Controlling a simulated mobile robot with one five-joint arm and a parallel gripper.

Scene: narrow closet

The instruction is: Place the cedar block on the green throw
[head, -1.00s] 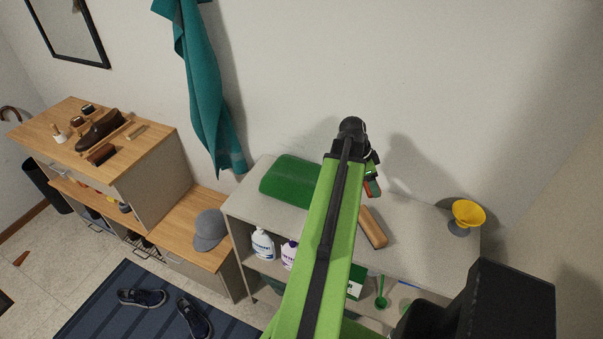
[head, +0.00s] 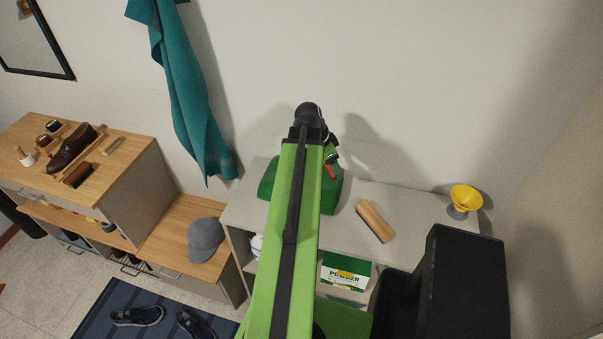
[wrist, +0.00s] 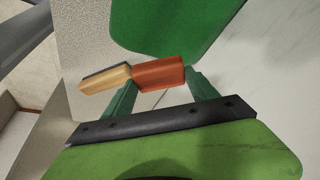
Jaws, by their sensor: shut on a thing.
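My gripper (head: 332,172) is shut on a reddish-orange block, which I take as the cedar block (wrist: 158,73). In the wrist view it lies across the fingertips, and a pale tan piece with a dark upper edge continues its line to the left; I cannot tell whether that is one thing with it. The green throw (head: 330,196) lies folded on the grey shelf top, partly hidden by my arm in the head view. It also fills the top of the wrist view (wrist: 178,25). The block appears above the shelf, near the throw's edge; its height is unclear.
A tan wooden block or brush (head: 375,221) lies on the shelf top (head: 410,212), right of the throw. A yellow funnel-like cup (head: 466,198) stands at the right end. A powder box (head: 345,272) is below. A wooden bench with a grey cap (head: 205,239) is left.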

